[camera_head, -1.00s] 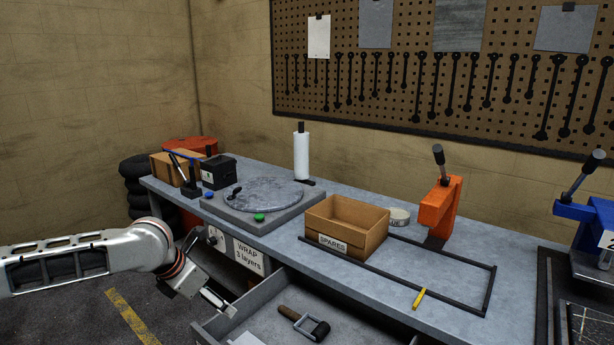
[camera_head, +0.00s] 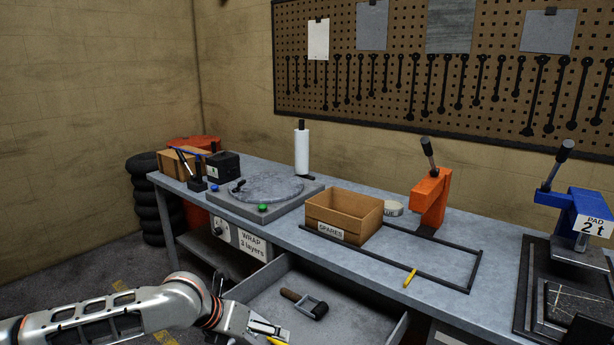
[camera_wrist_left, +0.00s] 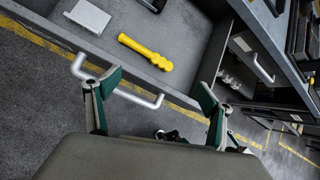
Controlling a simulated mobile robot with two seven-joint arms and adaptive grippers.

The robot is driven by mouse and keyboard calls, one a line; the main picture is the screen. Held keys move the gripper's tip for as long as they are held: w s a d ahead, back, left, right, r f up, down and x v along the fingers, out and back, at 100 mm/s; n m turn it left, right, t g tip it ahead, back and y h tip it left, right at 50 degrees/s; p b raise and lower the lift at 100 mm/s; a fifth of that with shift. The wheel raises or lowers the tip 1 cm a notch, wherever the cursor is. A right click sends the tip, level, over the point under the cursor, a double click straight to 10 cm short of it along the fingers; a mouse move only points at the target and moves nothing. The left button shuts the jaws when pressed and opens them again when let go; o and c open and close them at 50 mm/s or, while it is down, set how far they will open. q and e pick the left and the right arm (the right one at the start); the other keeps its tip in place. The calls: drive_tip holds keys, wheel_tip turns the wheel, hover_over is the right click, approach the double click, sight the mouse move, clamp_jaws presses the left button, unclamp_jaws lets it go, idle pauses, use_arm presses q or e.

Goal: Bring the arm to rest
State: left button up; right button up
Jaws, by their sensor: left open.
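My left arm comes in from the lower left of the head view, and its gripper (camera_head: 268,332) is at the bottom edge near the open drawer (camera_head: 262,288). In the left wrist view, my left gripper (camera_wrist_left: 158,92) is open, with its two green-padded fingers apart and nothing held between them. The drawer's pale bar handle (camera_wrist_left: 118,90) shows between and behind the fingers; I cannot tell whether a finger touches it. A yellow tool (camera_wrist_left: 146,52) and a white block (camera_wrist_left: 87,16) lie in the drawer. My right gripper is not in view.
A dark-headed mallet (camera_head: 305,304) lies in the drawer. On the bench stand a SPARES box (camera_head: 343,215), a turntable (camera_head: 266,188), an orange press (camera_head: 430,200) and a blue press (camera_head: 580,212). Tyres (camera_head: 150,205) are stacked at the left. Floor at left is free.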

use_arm(q)
drive_tip(key=s+d+f+n+t+h+b, duration=0.1)
drive_tip(key=s+d+f+n+t+h, duration=0.25)
drive_tip(key=s+d+f+n, duration=0.9)
drive_tip(key=s+a+f+n+y, duration=0.2)
drive_tip(key=s+a+f+n, duration=0.1)
drive_tip(key=s+a+n, duration=0.2)
drive_tip(key=s+a+f+n+t+y+b, duration=0.1)
drive_tip(key=s+a+f+n, duration=0.3)
drive_tip(key=a+n, duration=0.5)
drive_tip(key=s+a+f+n+t+y, duration=0.1)
drive_tip(key=s+a+f+n+y, duration=0.2)
drive_tip(key=a+n, duration=0.4)
drive_tip(key=s+f+n, duration=0.1)
drive_tip(key=s+n, duration=0.1)
drive_tip(key=shift+s+a, duration=0.35)
drive_tip(key=shift+a, duration=0.05)
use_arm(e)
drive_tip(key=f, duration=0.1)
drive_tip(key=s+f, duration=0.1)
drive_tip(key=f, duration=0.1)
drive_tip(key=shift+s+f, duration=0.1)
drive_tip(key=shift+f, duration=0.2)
use_arm(q)
drive_tip(key=shift+f+y, duration=0.1)
drive_tip(key=shift+y, duration=0.15)
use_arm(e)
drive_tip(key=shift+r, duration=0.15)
use_arm(q)
drive_tip(key=shift+c, duration=0.8)
